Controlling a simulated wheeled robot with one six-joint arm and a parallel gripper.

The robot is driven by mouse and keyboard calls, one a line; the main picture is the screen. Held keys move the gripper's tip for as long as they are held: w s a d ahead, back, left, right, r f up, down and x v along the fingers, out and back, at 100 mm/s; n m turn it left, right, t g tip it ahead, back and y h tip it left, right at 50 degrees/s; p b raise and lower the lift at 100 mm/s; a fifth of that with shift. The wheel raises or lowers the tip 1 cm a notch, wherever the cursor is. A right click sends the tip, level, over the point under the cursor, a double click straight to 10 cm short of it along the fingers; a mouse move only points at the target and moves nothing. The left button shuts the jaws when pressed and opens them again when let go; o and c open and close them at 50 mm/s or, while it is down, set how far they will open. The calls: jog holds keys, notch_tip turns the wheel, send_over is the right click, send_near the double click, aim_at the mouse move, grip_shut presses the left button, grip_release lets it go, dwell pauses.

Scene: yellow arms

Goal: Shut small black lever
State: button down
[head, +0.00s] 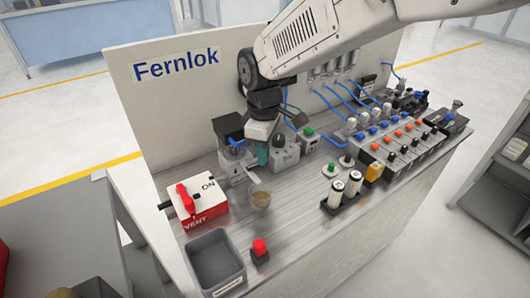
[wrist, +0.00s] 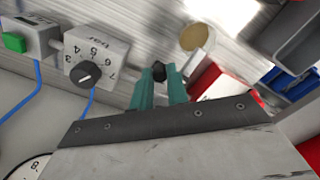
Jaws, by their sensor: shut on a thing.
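My gripper (head: 262,152) hangs down over the bench beside a grey and black unit (head: 232,150). In the wrist view its two teal fingers (wrist: 159,78) are shut on a small black piece, the lever (wrist: 158,71), which shows between the fingertips. Most of the lever is hidden by the fingers, so I cannot tell its angle. In the head view the lever is hidden by my gripper.
A dial box marked bar (wrist: 97,58) stands close beside the fingers. A red and white switch box (head: 196,208), a grey bin (head: 216,262), a red button (head: 260,250) and a round tan-topped thing (head: 260,199) stand nearby. Valve blocks (head: 400,143) line the right side.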

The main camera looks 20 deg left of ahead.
jog(key=shift+w+a+n, duration=0.15)
jog(key=shift+n, duration=0.35)
jog(key=c, duration=1.4)
grip_release()
jog(key=shift+o, duration=0.2)
notch_tip(320, 180, up, 8)
jog(key=shift+f, duration=0.1)
